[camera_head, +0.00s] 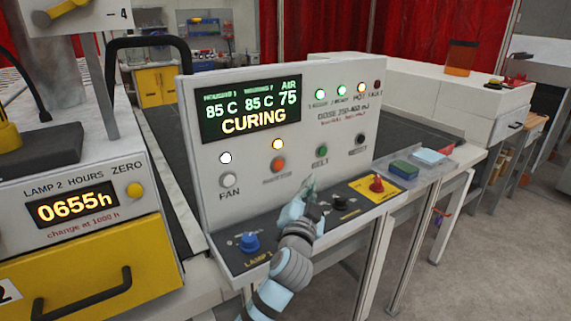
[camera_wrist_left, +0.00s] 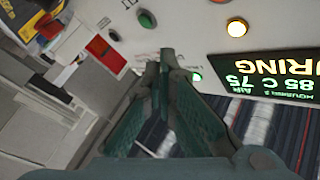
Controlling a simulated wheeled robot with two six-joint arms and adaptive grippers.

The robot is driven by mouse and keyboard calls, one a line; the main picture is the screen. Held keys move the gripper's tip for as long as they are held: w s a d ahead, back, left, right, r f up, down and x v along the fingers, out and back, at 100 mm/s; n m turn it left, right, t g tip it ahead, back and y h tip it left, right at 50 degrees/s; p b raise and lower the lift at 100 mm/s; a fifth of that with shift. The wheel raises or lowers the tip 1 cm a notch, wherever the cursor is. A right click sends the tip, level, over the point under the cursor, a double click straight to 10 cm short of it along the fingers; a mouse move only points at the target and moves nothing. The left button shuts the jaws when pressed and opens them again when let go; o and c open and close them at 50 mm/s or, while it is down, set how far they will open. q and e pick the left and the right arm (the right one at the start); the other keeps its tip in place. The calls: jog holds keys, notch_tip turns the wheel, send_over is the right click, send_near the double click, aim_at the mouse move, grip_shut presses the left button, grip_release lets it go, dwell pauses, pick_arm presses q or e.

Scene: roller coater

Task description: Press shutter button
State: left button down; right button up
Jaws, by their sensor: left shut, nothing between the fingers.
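The orange button (camera_head: 278,163) is on the upright control panel (camera_head: 350,100), below a lit amber lamp (camera_head: 278,144). Its label is too blurred to read surely; no other button label reads as shutter. My left gripper (camera_head: 308,184) is shut and empty in front of the panel, below the green BELT button (camera_head: 321,151) and right of the orange button. In the left wrist view the closed fingertips (camera_wrist_left: 164,58) point toward the panel, with the green button (camera_wrist_left: 147,18) and the amber lamp (camera_wrist_left: 237,28) beyond. I cannot tell whether they touch the panel. My right gripper is not in view.
The display (camera_head: 250,104) reads CURING. The FAN button (camera_head: 229,180) is at left and a black button (camera_head: 357,138) at right. On the ledge are a blue knob (camera_head: 249,242), a black knob (camera_head: 340,202) and a red knob (camera_head: 377,184). The yellow drawer (camera_head: 90,270) is at left.

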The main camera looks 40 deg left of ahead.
aim_at(278, 165)
pick_arm(q)
jog(key=shift+w+a+r+b, duration=0.1)
jog(key=shift+w+a+b, duration=0.25)
jog(key=shift+a, duration=1.05)
jog(key=shift+w+a+b, duration=0.3)
jog(key=shift+a, duration=1.1)
jog(key=shift+w+a+r+b, duration=0.1)
jog(key=shift+w+a+b, duration=0.25)
jog(key=shift+a, duration=1.05)
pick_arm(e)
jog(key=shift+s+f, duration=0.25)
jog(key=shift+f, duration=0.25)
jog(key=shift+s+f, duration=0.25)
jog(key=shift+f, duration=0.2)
pick_arm(q)
jog(key=shift+a, duration=0.4)
jog(key=shift+w+a, duration=0.2)
jog(key=shift+a, duration=0.2)
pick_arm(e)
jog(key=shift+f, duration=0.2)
pick_arm(q)
jog(key=shift+d, duration=0.15)
jog(key=shift+s+d, duration=0.25)
jog(key=shift+d, duration=0.35)
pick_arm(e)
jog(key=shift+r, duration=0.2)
pick_arm(q)
jog(key=shift+d, duration=0.1)
